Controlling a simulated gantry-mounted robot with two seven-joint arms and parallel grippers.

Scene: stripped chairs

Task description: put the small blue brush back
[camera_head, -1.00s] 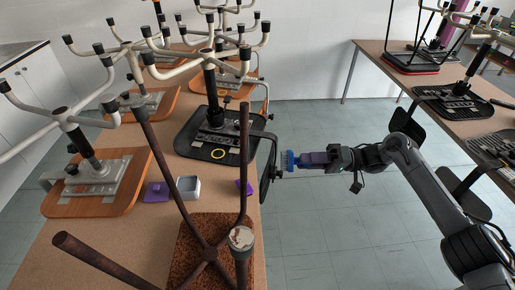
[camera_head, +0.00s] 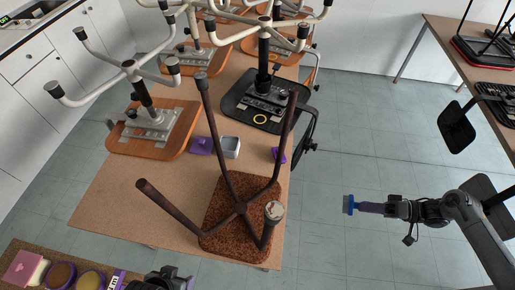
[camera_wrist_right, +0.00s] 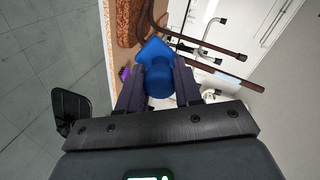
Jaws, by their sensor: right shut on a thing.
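The small blue brush (camera_head: 349,204) is at the tip of my right gripper (camera_head: 370,207), over the floor to the right of the near table. In the right wrist view the blue brush (camera_wrist_right: 158,75) sits between the two dark fingers of my right gripper (camera_wrist_right: 157,88), which is shut on it. Its far end is broad and angular, its near end rounded. A dark piece at the bottom edge of the head view looks like my left gripper (camera_head: 165,278); its fingers cannot be made out.
A brown surface (camera_head: 45,250) at bottom left holds a pink block (camera_head: 24,268) and round purple-rimmed pads (camera_head: 60,275). The near table (camera_head: 100,205) carries upturned chairs, a grey-white box (camera_head: 230,147) and purple pieces (camera_head: 201,146). Chair legs rise high. Floor around the right gripper is clear.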

